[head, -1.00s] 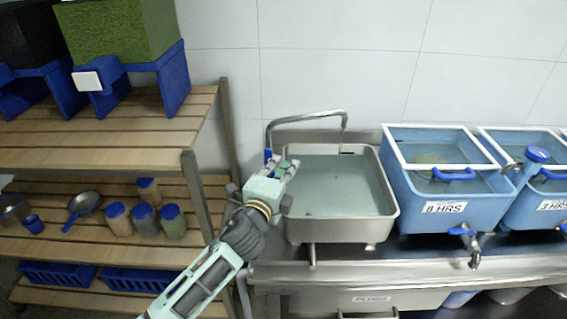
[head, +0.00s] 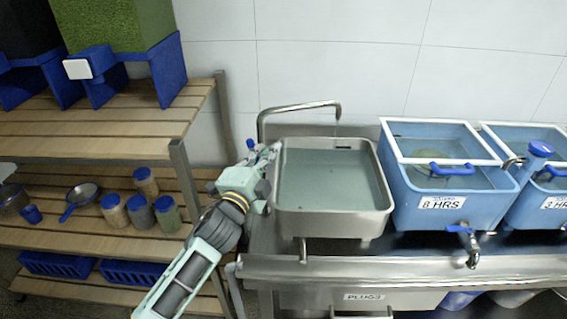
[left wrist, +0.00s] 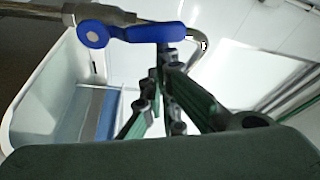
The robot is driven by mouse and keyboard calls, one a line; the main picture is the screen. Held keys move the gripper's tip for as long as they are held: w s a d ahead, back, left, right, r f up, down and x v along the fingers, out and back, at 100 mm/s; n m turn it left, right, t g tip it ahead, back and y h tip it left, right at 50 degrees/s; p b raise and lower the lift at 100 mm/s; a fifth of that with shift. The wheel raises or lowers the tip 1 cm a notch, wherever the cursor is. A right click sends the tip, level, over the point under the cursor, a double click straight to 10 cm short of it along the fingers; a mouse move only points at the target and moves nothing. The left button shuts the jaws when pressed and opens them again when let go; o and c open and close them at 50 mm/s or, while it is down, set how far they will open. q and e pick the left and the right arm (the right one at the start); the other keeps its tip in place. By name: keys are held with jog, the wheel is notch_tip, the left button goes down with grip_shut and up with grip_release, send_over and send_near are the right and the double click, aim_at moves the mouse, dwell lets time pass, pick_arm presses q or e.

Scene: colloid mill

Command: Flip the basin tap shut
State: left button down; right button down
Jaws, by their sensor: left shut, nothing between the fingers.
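The basin tap is a metal pipe (head: 300,106) that arches over the left back of the steel basin (head: 385,207). Its blue lever (head: 251,144) shows just left of the basin. In the left wrist view the lever (left wrist: 150,33) lies roughly crosswise below its metal valve body (left wrist: 100,13). My left gripper (head: 270,151) is shut and empty beside the basin's left rim. Its fingertips (left wrist: 165,52) are at the lever's free end, seemingly touching it. Whether water runs from the spout is too small to tell. My right gripper is out of view.
Blue tanks (head: 450,205) with their own taps stand right of the basin on the steel counter (head: 400,268). A wooden rack (head: 110,140) with jars and a pan stands close on the left. A tiled wall is behind.

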aim_at(251, 147)
pick_arm(q)
jog(key=a+n+b, duration=0.1)
jog(key=n, duration=0.1)
jog(key=a+n+t+y+b, duration=0.1)
jog(key=n+b, duration=0.1)
jog(key=a+n+t+b, duration=0.1)
jog(key=a+n, duration=0.1)
jog(key=shift+a+f+n+b, duration=0.1)
jog(key=shift+f+n+b, duration=0.2)
jog(key=shift+f, duration=0.05)
jog(key=shift+a+f+n+y+b, duration=0.1)
jog(key=shift+a+n+y+b, duration=0.2)
jog(key=shift+n, duration=0.2)
jog(key=shift+a+f+n+t+y+b, duration=0.25)
jog(key=shift+a+f+n+y+b, duration=0.3)
jog(key=shift+n, duration=0.5)
jog(key=shift+a+f+n+t+y+b, duration=0.25)
jog(key=shift+a+n, duration=0.45)
jog(key=shift+n, duration=0.4)
jog(key=shift+a+f+n+t+y+b, duration=0.2)
jog(key=shift+a+f+n+y+b, duration=0.4)
jog(key=shift+n, duration=0.45)
jog(key=shift+r, duration=0.1)
jog(key=shift+a, duration=0.1)
